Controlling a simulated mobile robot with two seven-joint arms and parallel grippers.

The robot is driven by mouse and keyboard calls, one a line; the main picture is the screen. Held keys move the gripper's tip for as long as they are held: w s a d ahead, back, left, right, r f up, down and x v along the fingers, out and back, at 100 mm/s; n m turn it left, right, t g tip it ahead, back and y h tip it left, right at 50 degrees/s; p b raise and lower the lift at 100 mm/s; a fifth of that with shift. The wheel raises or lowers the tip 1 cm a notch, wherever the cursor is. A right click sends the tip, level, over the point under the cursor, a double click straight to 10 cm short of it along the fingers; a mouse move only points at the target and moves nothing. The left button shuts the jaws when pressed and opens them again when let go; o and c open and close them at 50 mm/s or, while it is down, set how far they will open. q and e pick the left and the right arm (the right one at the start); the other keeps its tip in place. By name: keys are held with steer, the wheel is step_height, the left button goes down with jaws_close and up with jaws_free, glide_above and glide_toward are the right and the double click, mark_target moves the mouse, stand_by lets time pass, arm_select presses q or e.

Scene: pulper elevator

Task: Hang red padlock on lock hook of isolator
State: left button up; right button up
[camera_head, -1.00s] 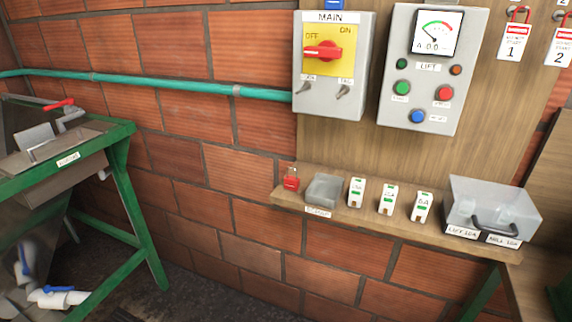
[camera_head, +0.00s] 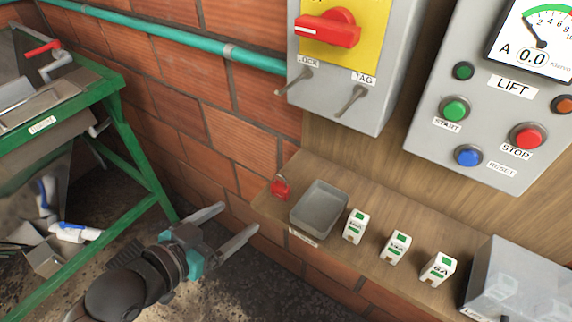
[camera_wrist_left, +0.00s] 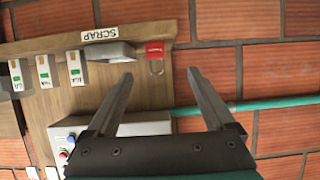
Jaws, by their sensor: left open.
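The red padlock (camera_head: 280,187) stands at the left end of the wooden shelf (camera_head: 262,205), left of a grey tray. In the left wrist view the padlock (camera_wrist_left: 155,47) shows beyond the fingertips, roughly between them. The isolator (camera_head: 372,112) is a grey box with a red handle on a yellow plate. Its lock hook (camera_head: 294,82), labelled LOCK, sticks out bottom left and is empty; a TAG hook (camera_head: 350,100) is beside it. My left gripper (camera_head: 238,224) is open and empty, left of and below the shelf end, apart from the padlock. My right gripper is out of view.
The grey scrap tray (camera_head: 318,210) and several white fuse blocks (camera_head: 397,246) stand along the shelf. A clear box (camera_head: 515,280) is at its right end. The lift panel (camera_head: 480,110) hangs right. A green-framed machine (camera_head: 130,150) stands left.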

arm_select(q)
steer(key=r, duration=0.1)
glide_toward(277, 188)
steer(key=x, duration=0.5)
steer(key=shift+a+f+b, duration=0.1)
steer(key=shift+a+b, duration=0.1)
steer(key=shift+b, duration=0.2)
steer(key=shift+d+b+x, duration=0.2)
steer(key=shift+b+x, duration=0.1)
steer(key=shift+x, duration=2.75)
steer(key=shift+s, duration=0.15)
jaws_close()
